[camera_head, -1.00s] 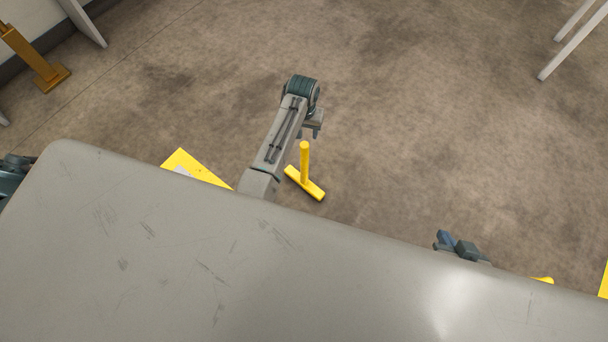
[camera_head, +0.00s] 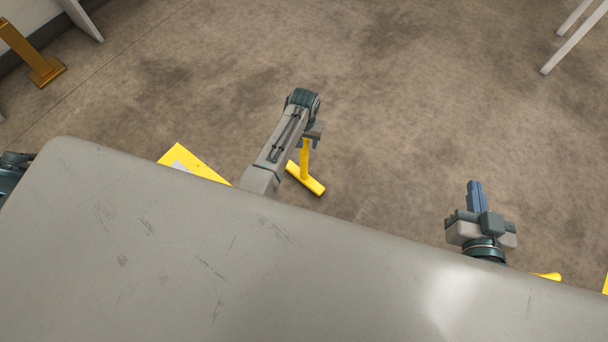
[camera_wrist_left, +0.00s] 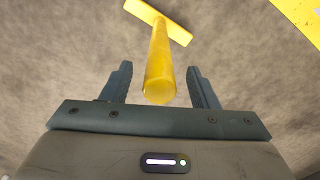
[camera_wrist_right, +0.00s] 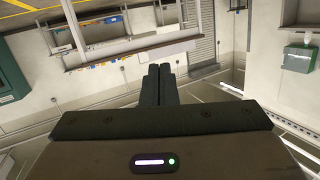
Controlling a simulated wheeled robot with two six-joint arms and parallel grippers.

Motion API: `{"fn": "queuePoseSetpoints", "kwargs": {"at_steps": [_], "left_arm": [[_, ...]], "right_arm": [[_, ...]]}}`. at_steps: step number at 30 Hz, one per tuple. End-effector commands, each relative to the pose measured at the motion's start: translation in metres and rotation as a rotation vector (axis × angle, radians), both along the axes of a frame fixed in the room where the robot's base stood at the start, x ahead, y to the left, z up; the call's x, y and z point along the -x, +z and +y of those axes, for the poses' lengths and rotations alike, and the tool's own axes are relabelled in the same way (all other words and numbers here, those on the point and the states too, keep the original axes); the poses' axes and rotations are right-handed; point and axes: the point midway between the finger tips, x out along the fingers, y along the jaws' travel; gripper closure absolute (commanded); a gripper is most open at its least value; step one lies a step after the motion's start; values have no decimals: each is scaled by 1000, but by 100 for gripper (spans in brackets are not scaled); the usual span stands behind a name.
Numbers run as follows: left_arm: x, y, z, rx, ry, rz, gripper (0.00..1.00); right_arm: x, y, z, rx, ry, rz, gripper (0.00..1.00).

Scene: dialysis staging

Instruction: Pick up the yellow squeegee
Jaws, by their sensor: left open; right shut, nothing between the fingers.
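The yellow squeegee (camera_head: 304,170) stands on the floor with its handle up and its crosspiece at the bottom. In the left wrist view the squeegee (camera_wrist_left: 160,63) has its handle end between the two fingers, with a gap on both sides. My left gripper (camera_head: 316,143) is open around the top of the handle; its fingers (camera_wrist_left: 160,82) do not visibly touch it. My right gripper (camera_head: 475,186) is shut and empty, beyond the grey surface on the right. Its closed fingers (camera_wrist_right: 158,80) point at the room in the right wrist view.
A large grey scratched surface (camera_head: 200,260) fills the near part of the head view. A yellow floor patch (camera_head: 195,163) lies left of my left arm. An orange-yellow post (camera_head: 40,65) stands at far left. White legs (camera_head: 565,42) are at top right.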

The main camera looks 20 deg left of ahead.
Motion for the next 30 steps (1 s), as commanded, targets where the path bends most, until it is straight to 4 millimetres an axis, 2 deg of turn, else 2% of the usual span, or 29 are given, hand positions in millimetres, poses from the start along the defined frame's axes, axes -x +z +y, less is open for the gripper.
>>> {"fn": "queuePoseSetpoints", "kwargs": {"at_steps": [4, 9, 18, 20, 27, 30], "left_arm": [[1, -15, 0, 0, 0, 1, 46], [1, -24, 0, 0, 0, 0, 46], [1, -25, 0, 0, 0, 0, 46], [1, -25, 0, 0, 0, 0, 54], [0, -25, 0, 0, 0, 0, 100], [0, -25, 0, 0, 0, -1, 100]], "right_arm": [[-12, 27, -3, 11, -10, -158, 100], [-17, 49, -4, 17, -17, -270, 100], [-18, 55, -5, 19, -18, -299, 100], [-18, 55, -5, 18, -18, -298, 100], [-18, 55, -5, 18, -18, -298, 100], [-18, 55, -5, 18, -19, -298, 100]]}}
